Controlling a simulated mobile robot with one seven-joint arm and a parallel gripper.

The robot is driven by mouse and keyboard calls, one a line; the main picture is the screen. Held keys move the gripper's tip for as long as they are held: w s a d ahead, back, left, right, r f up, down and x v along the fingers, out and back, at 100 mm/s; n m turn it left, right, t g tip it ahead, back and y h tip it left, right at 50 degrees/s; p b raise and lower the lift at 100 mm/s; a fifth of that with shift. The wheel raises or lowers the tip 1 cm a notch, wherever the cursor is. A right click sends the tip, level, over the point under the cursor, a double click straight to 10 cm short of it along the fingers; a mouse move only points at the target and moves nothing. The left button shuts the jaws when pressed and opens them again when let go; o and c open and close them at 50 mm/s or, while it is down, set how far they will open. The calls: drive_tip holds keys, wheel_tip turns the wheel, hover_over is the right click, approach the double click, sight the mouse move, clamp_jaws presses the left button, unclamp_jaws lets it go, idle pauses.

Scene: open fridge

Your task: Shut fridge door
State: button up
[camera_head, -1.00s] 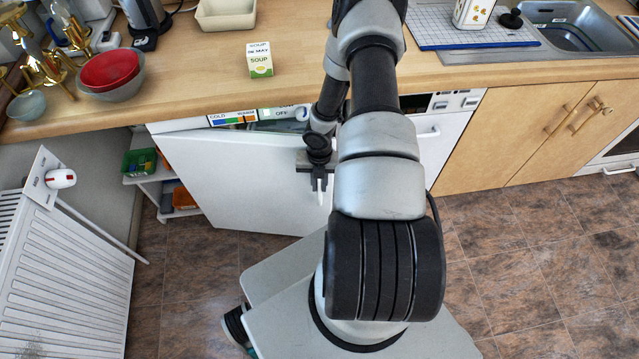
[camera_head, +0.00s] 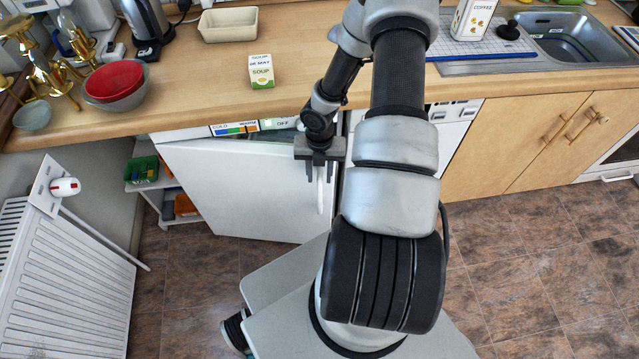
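The white fridge door (camera_head: 235,190) stands a little ajar under the counter, with a narrow gap along its top edge. Its white upright handle (camera_head: 326,196) is near the door's right edge. My gripper (camera_head: 320,176) points down at the upper part of the handle, in front of the door's right side. Its two dark fingers are apart, and the handle shows between or just behind them. I cannot tell whether they touch it. My arm hides the area right of the handle.
A control strip (camera_head: 240,127) runs above the door. A radiator (camera_head: 60,270) with a white valve stands at the left. A shelf with a green box (camera_head: 142,168) is left of the door. Wooden cabinets (camera_head: 540,135) are at the right. The tiled floor (camera_head: 540,270) at the right is clear.

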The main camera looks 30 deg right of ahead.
sight(295, 169)
wheel_tip(295, 169, up, 7)
drive_tip(key=shift+f+p, duration=0.1)
drive_tip(key=shift+p, duration=0.45)
drive_tip(key=shift+c, duration=0.5)
